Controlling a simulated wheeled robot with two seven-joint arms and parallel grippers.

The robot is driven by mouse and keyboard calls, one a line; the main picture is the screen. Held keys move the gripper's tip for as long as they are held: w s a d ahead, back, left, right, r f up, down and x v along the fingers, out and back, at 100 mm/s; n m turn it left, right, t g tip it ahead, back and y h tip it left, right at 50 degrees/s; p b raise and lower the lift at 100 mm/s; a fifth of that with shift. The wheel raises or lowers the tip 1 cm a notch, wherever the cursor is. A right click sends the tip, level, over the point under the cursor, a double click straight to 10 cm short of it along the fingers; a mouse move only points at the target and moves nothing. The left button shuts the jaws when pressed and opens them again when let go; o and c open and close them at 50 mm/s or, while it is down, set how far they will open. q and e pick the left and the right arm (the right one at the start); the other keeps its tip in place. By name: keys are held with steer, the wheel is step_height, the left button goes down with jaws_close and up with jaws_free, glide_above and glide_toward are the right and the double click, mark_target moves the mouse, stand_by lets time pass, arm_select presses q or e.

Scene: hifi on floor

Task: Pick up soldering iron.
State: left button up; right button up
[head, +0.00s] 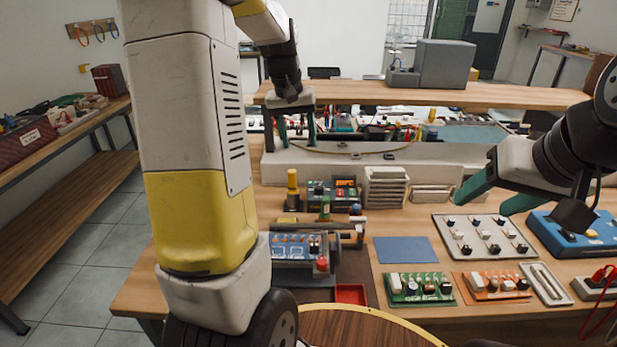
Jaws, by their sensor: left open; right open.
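An upright yellow-handled tool (292,181), which looks like the soldering iron, stands in a small dark holder on the workbench. Beside it on the right is a station with a lit orange display (345,183). My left gripper (297,140) is open and points down, in the picture above the yellow-handled tool and apart from it. Nothing shows between its teal fingers. My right gripper (484,206) is open and empty over the right of the bench, its fingers toward the lower left. My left arm covers the left part of the bench.
A green circuit board (418,289), an orange board (492,287) and a grey knob panel (484,236) lie on the bench. A blue mat (404,250) is bare. A vise-like device (294,248) stands in front of the iron. A raised shelf (430,93) crosses the back.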

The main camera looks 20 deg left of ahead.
arm_select(q)
steer(key=g+y, duration=0.1)
steer(key=g, duration=0.1)
glide_above(293, 182)
steer(key=w+a, duration=0.2)
steer(key=shift+n, duration=0.4)
steer(key=f, duration=1.2)
steer(key=shift+d+f, duration=0.2)
steer(key=shift+f, duration=0.05)
steer(key=f, duration=0.4)
steer(key=d+f, duration=0.1)
steer(key=f, duration=0.1)
steer(key=shift+s+f, duration=0.1)
steer(key=shift+s, duration=0.25)
steer(key=shift+f, duration=0.6)
jaws_close()
